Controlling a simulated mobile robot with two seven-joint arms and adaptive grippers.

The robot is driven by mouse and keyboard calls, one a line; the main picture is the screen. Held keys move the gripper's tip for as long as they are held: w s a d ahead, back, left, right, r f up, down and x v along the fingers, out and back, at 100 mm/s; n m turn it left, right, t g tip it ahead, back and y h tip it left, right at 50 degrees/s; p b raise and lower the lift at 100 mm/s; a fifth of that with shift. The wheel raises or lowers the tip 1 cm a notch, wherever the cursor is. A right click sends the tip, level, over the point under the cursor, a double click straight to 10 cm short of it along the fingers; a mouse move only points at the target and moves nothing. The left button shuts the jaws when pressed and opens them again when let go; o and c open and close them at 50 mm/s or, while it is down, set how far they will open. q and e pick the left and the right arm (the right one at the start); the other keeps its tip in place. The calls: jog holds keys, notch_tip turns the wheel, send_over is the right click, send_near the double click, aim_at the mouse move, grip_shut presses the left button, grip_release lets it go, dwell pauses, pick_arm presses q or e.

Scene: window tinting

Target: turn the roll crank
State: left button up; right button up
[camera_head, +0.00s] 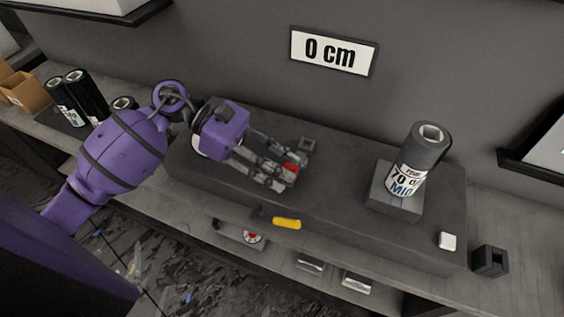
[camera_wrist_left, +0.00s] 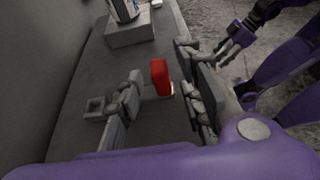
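The yellow crank handle (camera_head: 286,223) sticks out at the front face of the dark machine (camera_head: 335,215), below its top. My left gripper (camera_head: 292,172) is over the top of the machine, behind and above the yellow handle and apart from it. Its fingers are open. The wrist view shows the left gripper (camera_wrist_left: 160,102) with a red block (camera_wrist_left: 160,77) between its spread fingers, with gaps on both sides. The red block also shows at the fingertips in the head view (camera_head: 291,168). My right gripper (camera_wrist_left: 234,42) shows small in the wrist view, fingers apart and empty.
A black-topped film roll (camera_head: 405,170) stands on a grey block (camera_head: 381,193) at the machine's right. A "0 cm" sign (camera_head: 333,51) hangs on the wall. A white button (camera_head: 447,241) sits near the right front corner. Dark rolls (camera_head: 85,92) stand at left.

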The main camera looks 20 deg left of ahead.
pick_arm(q)
jog(key=shift+s+d+f, duration=0.1)
jog(key=shift+d, duration=0.15)
jog(key=shift+c, duration=0.3)
grip_shut()
